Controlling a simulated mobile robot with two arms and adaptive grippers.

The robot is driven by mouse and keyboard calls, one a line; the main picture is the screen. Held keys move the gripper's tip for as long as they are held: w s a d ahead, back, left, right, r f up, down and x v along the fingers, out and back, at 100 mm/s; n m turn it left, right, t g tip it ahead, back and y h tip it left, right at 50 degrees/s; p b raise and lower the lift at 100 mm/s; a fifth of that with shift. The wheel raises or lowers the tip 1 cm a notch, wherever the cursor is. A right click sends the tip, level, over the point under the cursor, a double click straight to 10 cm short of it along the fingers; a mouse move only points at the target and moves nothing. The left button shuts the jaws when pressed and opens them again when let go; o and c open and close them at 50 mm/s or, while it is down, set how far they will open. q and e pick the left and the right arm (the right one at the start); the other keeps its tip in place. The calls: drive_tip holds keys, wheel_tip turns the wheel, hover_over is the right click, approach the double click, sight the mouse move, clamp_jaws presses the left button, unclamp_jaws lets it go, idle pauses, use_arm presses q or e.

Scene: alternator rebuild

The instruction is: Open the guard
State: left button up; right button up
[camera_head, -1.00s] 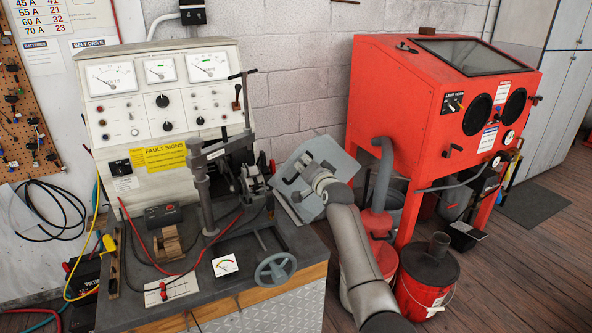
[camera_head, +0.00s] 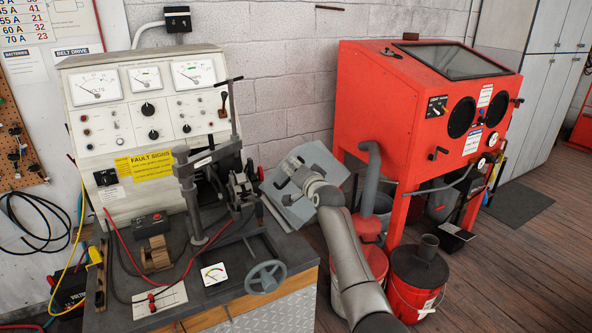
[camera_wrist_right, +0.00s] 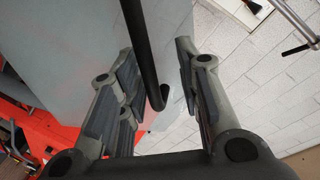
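The guard is a light grey panel (camera_head: 325,163) at the right end of the test bench, standing tilted beside the clamp. My right gripper (camera_head: 285,170) is at its near face; its fingers are hard to make out in the head view. In the right wrist view the guard's grey panel (camera_wrist_right: 75,45) fills the upper left. A black bar handle (camera_wrist_right: 140,50) runs down and hooks near the fingers. My right gripper (camera_wrist_right: 160,98) is open, with the bar's lower end appearing between its fingers; contact cannot be told. My left gripper is not in view.
The bench (camera_head: 215,295) carries gauges, a clamp column (camera_head: 190,195), cables and a handwheel (camera_head: 266,277). A red blasting cabinet (camera_head: 390,110) stands to the right, with red buckets (camera_head: 418,275) below. Open wooden floor (camera_head: 520,265) lies at the right.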

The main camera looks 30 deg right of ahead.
drive_tip(key=shift+f, duration=0.1)
drive_tip(key=s+a+r, duration=0.1)
drive_tip(key=s, duration=1)
drive_tip(key=shift+s+r, duration=0.4)
drive_tip(key=shift+a, duration=0.1)
